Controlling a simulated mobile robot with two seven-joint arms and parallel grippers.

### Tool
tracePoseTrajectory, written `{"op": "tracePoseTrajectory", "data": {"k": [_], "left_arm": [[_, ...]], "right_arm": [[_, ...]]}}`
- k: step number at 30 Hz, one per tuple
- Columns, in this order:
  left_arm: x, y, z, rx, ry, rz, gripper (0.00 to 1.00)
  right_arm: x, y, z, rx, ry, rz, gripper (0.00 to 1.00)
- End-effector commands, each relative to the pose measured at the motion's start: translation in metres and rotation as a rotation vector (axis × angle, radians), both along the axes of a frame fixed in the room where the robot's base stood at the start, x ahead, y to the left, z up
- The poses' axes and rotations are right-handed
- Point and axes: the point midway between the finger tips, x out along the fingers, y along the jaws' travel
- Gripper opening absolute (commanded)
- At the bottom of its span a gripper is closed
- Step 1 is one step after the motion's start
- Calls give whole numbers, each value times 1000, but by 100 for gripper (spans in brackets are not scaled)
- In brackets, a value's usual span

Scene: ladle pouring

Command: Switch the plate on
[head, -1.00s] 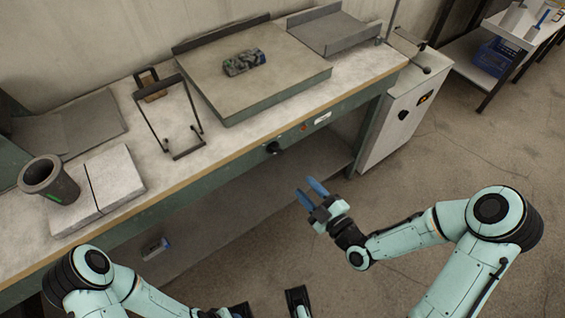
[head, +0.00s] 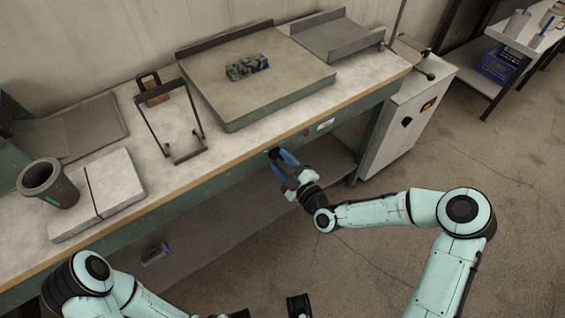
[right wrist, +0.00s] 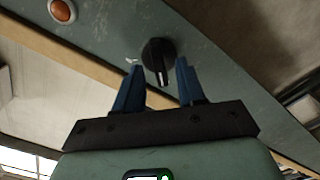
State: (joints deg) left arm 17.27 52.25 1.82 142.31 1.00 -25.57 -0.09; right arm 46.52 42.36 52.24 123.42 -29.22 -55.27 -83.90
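The plate (head: 225,95) is a large flat greenish-grey slab on the bench, with a dark patterned object (head: 247,67) on top. Below it, on the green bench front, is a black knob (head: 273,153). In the right wrist view the knob (right wrist: 157,57) sits between and just beyond my fingertips, its pale mark toward the gripper. My right gripper (head: 282,160) is open, its blue fingers at the knob, one on each side; contact is not visible. An orange lamp (right wrist: 62,10) is beside the knob. My left arm enters at lower left; its gripper is unclear at the bottom edge.
On the bench (head: 150,190) stand a dark cup (head: 48,184), pale slabs (head: 117,184) and a dark wire frame (head: 168,122). A grey cabinet (head: 403,115) stands right of the bench. The floor on the right is open.

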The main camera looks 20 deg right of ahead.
Motion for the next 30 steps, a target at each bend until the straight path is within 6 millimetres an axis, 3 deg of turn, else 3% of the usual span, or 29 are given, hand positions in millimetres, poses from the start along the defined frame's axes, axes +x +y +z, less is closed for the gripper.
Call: {"op": "tracePoseTrajectory", "data": {"k": [7, 10, 11, 22, 30], "left_arm": [[0, 0, 0, 0, -1, 0, 43], [0, 0, 0, 0, -1, 0, 43], [0, 0, 0, 0, -1, 0, 43], [0, 0, 0, 0, -1, 0, 43], [0, 0, 0, 0, -1, 0, 43]], "right_arm": [[0, 0, 0, 0, 0, 0, 36], [0, 0, 0, 0, 0, 0, 4], [0, 0, 0, 0, 0, 0, 0], [0, 0, 1, 29, 10, -1, 0], [1, -1, 1, 173, 61, -2, 0]]}}
